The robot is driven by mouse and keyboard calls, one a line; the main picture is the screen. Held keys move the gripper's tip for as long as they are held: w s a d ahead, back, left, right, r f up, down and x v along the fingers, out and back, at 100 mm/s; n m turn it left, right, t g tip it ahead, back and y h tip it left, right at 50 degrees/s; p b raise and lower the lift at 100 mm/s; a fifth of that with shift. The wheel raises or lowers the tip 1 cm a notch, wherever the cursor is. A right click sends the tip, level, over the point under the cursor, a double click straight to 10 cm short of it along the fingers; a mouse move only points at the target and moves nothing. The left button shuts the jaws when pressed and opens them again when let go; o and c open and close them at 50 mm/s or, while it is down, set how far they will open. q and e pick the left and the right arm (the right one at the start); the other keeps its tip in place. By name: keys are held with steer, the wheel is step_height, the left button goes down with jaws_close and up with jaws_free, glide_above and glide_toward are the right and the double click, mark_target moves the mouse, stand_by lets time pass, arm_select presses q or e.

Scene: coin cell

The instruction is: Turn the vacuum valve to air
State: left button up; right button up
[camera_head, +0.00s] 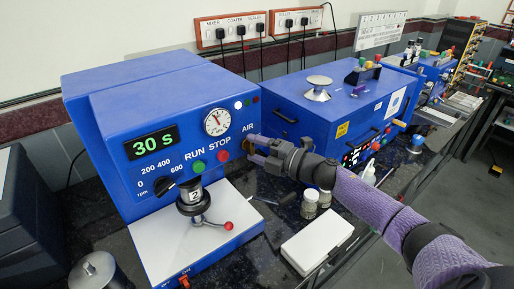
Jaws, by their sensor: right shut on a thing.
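The blue coating machine (115,110) stands at the left, with a "30 s" display and a round pressure gauge (217,122) on its front. The vacuum valve (247,146) is a small reddish knob at the right end of the front, just below the word AIR. My right gripper (252,149) comes in from the right and is shut on the valve. The fingers hide most of the valve, so I cannot tell which way it points. My left gripper is not in view.
A green RUN button (198,167) and red STOP button (223,156) are left of my gripper. A black coater head (193,197) stands on the white plate below. A second blue machine (325,98) stands behind.

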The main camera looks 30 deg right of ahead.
stand_by(0.3)
steer(key=o, duration=1.3)
steer(key=v, duration=1)
steer(key=shift+p, duration=0.3)
